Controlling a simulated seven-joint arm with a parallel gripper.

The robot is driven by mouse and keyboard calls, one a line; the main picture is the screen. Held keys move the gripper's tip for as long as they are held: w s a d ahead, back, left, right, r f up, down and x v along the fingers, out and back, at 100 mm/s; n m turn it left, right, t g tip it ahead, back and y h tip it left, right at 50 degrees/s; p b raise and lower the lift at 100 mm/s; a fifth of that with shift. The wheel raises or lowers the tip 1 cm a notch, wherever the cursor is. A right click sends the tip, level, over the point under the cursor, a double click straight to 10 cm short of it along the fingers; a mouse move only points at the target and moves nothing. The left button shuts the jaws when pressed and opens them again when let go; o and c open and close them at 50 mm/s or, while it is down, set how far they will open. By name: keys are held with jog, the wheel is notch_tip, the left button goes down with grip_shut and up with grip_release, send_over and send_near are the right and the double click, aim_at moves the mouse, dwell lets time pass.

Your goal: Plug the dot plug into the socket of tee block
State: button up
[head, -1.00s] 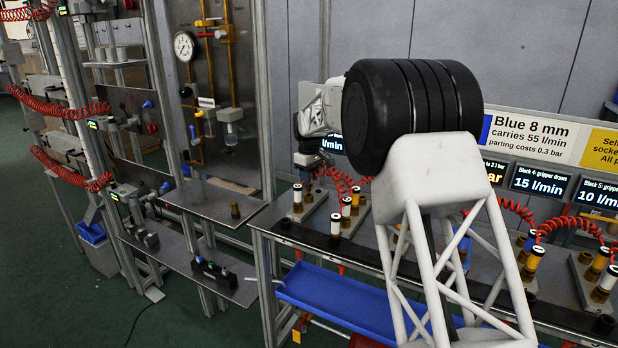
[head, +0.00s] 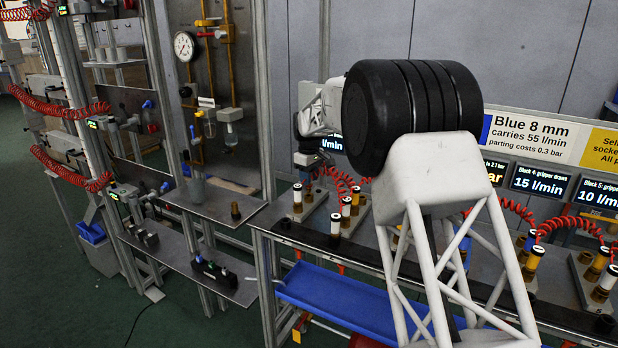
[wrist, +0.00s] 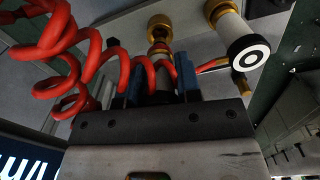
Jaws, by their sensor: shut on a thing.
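In the wrist view my gripper (wrist: 160,82) has its two blue-padded fingers closed around a partly hidden plug (wrist: 160,48), which has a red coiled hose beside it. The plug's end mark is hidden, so I cannot tell whether it is the dot plug. A brass socket (wrist: 159,25) lies just beyond the plug; I cannot tell whether they touch. In the head view my arm hides the fingers. I cannot tell which block is the tee block.
In the head view several capped plugs, such as one at the left (head: 297,198), stand on bench blocks. Red coiled hoses (head: 510,208) hang among them. A blue tray (head: 340,305) lies below the bench edge. A panel with a gauge (head: 184,46) stands at left.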

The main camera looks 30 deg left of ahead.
jog(key=shift+f, duration=1.55)
dwell(0.4)
jog(key=o, duration=1.1)
jog(key=shift+r, duration=3.95)
jog(key=shift+d, duration=0.15)
